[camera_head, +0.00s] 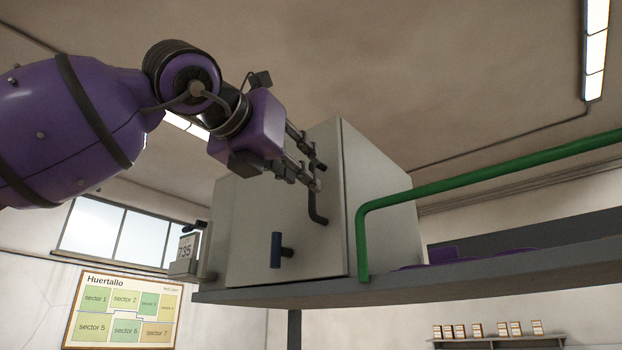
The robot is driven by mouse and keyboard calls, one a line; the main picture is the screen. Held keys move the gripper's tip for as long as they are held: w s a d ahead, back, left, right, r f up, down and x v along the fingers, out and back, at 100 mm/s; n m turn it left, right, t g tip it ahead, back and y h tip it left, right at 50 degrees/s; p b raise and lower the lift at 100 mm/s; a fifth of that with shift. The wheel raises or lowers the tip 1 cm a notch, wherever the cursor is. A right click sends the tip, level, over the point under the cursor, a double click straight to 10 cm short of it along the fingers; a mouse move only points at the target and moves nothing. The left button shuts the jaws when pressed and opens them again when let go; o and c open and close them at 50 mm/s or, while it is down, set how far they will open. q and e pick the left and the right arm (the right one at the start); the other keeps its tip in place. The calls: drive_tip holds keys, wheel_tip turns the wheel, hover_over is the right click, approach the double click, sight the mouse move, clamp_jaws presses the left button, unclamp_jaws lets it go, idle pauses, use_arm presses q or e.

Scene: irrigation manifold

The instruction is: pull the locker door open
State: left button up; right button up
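The pale grey locker (382,190) stands on a grey shelf, seen from below. Its door (255,225) faces left and looks closed, or nearly so. A dark bar handle (316,205) stands upright near the door's right edge. My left gripper (311,176) comes in from the upper left, its two fingers at the handle's upper part. The fingers look close about the bar, but whether they grip it is not clear. A blue-grey knob or lever (276,250) sits lower on the door. My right gripper is not in view.
A green pipe (480,175) rises from the shelf (440,280) beside the locker and runs off right. A small box marked 735 (187,252) is at the locker's left. Purple items (450,255) lie on the shelf. A sector board (122,312) hangs on the wall.

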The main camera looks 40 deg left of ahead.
sight(312, 208)
use_arm(q)
drive_tip(key=w, duration=0.5)
drive_tip(key=shift+w+a+f+p, duration=0.15)
drive_tip(key=shift+a+p, duration=0.2)
drive_tip(key=shift+w, duration=0.1)
drive_tip(key=shift+f, duration=0.1)
drive_tip(key=shift+c, duration=1.3)
clamp_jaws()
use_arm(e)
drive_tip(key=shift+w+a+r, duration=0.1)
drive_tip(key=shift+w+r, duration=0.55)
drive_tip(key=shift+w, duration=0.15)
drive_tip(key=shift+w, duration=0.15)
